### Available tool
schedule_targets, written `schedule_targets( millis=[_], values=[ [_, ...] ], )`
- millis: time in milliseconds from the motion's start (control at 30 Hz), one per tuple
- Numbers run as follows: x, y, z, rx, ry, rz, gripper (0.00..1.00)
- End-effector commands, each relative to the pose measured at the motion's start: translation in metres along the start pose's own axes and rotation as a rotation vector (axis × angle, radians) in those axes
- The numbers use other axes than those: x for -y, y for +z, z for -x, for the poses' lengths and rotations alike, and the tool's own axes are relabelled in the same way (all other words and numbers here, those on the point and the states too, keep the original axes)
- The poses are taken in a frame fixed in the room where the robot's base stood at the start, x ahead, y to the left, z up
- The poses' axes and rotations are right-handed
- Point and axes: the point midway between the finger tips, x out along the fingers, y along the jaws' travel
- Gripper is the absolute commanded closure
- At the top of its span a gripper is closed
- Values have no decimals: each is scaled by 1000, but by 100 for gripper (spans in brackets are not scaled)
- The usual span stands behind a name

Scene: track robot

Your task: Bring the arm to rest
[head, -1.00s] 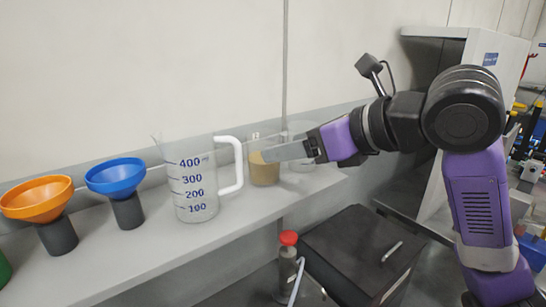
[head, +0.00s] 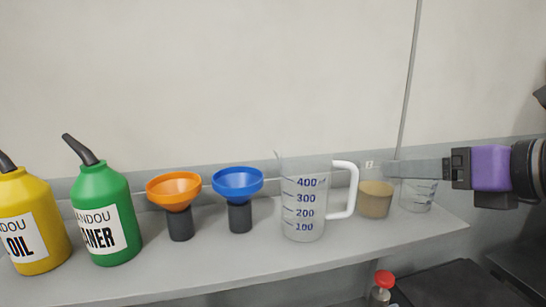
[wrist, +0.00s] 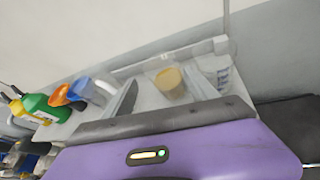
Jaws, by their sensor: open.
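My gripper (head: 392,170) reaches in from the right in the head view, its grey fingers pointing left above the right end of the shelf. It is open and nothing is held. In the wrist view the spread fingers (wrist: 166,86) frame a small clear beaker with tan contents (wrist: 169,79). That beaker also stands upright on the shelf in the head view (head: 375,202). A clear beaker with dark marks (head: 417,197) stands to its right, partly behind the fingers. I cannot tell whether the fingers touch either beaker.
On the shelf (head: 200,275) stand a measuring jug with white handle (head: 304,210), a blue funnel (head: 238,188), an orange funnel (head: 175,193), a green cleaner bottle (head: 103,215) and a yellow oil bottle (head: 30,220). A red-capped bottle (head: 384,279) stands below the shelf.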

Motion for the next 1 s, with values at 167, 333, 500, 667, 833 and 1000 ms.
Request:
schedule_targets(
  millis=[167,333,500,667,833,1000],
  values=[
    [-6,47,9,197,57,-325,34],
    [1,76,22,389,189,-702,34],
    [14,84,34,543,384,-1101,34],
    [29,72,41,642,566,-1425,34],
    [45,45,46,716,735,-1709,34],
    [57,7,47,768,880,-1949,34]
  ],
)
